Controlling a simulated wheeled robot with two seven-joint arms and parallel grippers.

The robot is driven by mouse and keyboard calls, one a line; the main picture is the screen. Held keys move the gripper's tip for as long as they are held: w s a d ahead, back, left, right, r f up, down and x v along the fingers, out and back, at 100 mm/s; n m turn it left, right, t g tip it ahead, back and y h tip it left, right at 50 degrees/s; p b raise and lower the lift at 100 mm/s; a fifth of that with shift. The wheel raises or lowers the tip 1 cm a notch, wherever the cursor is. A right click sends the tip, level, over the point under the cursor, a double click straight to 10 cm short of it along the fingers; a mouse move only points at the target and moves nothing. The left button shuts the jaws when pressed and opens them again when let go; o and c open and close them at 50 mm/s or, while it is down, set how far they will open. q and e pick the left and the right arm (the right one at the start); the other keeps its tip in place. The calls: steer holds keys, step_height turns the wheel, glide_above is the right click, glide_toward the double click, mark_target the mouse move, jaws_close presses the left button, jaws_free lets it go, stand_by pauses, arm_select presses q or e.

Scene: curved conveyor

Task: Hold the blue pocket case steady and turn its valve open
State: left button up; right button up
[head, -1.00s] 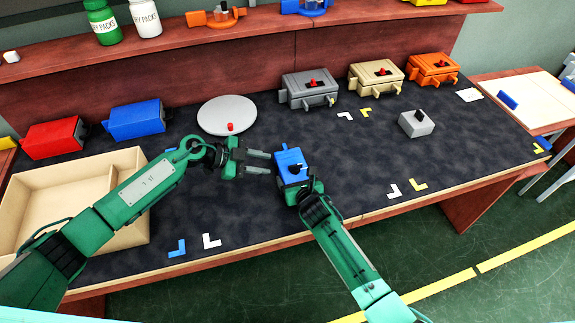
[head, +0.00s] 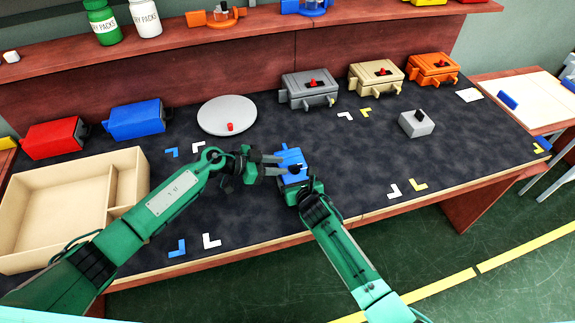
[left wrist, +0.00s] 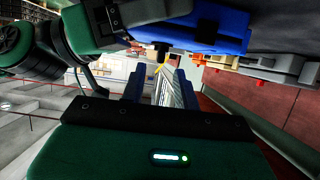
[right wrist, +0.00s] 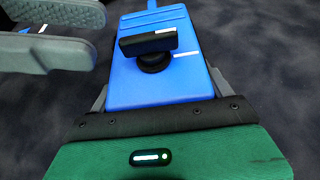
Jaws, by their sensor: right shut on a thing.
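The blue pocket case (head: 291,155) is at the middle of the dark bench, held in my right gripper (head: 296,186). The right wrist view shows the case (right wrist: 150,85) between that gripper's fingers. Its valve is a black bar handle (right wrist: 148,43) on a round stem, lying roughly across the case, with a white mark beside it. My left gripper (head: 277,165) is open, its two fingers apart, close to the case's left side. In the right wrist view its grey fingers (right wrist: 55,45) stop left of the handle. I cannot tell whether they touch the case in the head view.
A grey block with a black knob (head: 417,122) stands to the right. Grey (head: 309,90), tan (head: 376,77) and orange (head: 432,68) cases stand at the back. A round grey plate (head: 227,112) and a wooden tray (head: 128,180) are to the left. The bench front is mostly clear.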

mark_target(291, 166)
arm_select(q)
steer(key=shift+x, duration=1.9)
steer(key=shift+c, duration=0.2)
jaws_close()
